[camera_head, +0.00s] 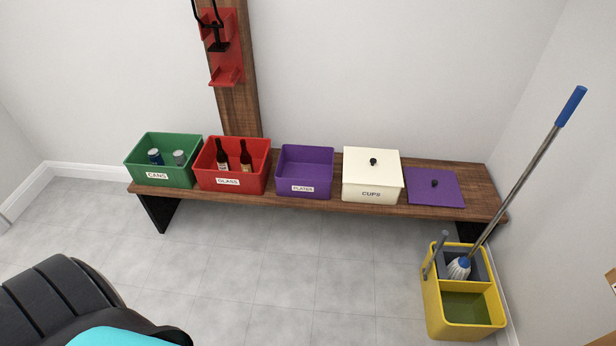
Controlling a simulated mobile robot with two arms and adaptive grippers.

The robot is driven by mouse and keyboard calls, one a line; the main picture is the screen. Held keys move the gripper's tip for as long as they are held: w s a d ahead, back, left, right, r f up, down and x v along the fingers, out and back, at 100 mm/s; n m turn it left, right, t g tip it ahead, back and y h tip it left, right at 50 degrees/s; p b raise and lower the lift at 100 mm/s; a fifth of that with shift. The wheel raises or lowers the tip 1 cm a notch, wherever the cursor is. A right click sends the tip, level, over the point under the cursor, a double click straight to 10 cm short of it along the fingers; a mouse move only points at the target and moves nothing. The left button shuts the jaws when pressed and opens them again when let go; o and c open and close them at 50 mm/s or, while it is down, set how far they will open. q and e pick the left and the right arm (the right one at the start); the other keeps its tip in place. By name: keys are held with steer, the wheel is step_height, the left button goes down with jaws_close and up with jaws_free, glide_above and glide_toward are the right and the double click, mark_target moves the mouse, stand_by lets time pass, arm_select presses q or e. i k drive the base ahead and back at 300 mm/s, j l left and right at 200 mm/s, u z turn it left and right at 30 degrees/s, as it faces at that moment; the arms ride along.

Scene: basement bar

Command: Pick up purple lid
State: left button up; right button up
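The purple lid (448,193) lies flat on the wooden bench (478,180), toward its right end, just right of the white bin marked CUPS. It is a flat purple square with a small dark knob on top. An open, empty-looking purple bin (305,172) with a white label stands on the bench left of the white bin. Neither of my grippers shows in the head view.
The white bin (372,181) has its lid on. An open red GLASS bin (232,182) holds two bottles; a green CANS bin (158,176) holds cans. A yellow mop bucket (463,328) with a leaning mop stands before the bench's right end.

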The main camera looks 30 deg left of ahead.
mark_target(425, 187)
steer(key=i+j+z, duration=0.15)
steer(key=z, duration=0.25)
steer(key=i+j+z, duration=0.15)
steer(key=z, duration=0.25)
steer(key=i+j+z, duration=0.15)
steer(key=z, duration=0.2)
steer(key=j, duration=0.1)
